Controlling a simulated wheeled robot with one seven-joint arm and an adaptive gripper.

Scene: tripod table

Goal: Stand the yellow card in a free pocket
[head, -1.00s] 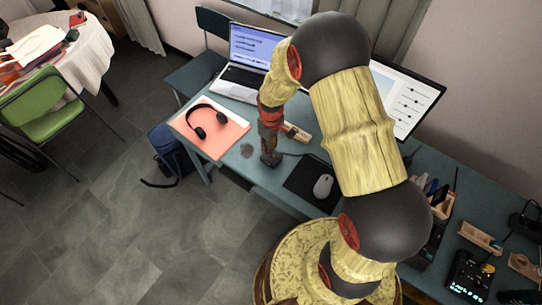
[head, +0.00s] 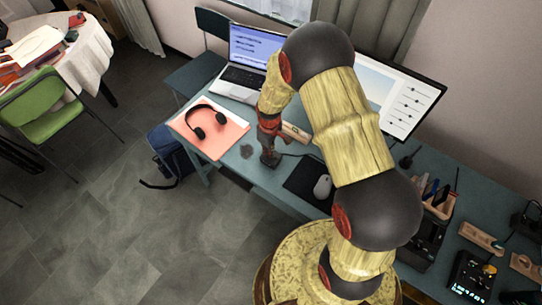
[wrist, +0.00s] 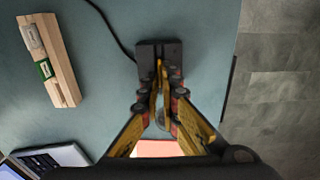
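The yellow card (wrist: 160,80) shows in the wrist view as a narrow upright strip between my fingers. Its lower end is at a small black stand (wrist: 146,52), and I cannot tell whether it still sits in it. My gripper (wrist: 162,74) points down over the stand, its fingers drawn close together on the card from both sides. In the head view my gripper (head: 269,146) is over the desk, right of the headphones, and the card is not clear there. A wooden rack (wrist: 58,73) stands apart on the left in the wrist view, holding a grey card (wrist: 33,36) and a green card (wrist: 44,69).
The laptop (head: 245,78) and monitor (head: 408,97) stand behind. Headphones (head: 208,121) lie on a pink folder (head: 230,137). A mouse (head: 322,186) on a black mat is to the right. Bare desk (wrist: 108,75) lies between the stand and the rack.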

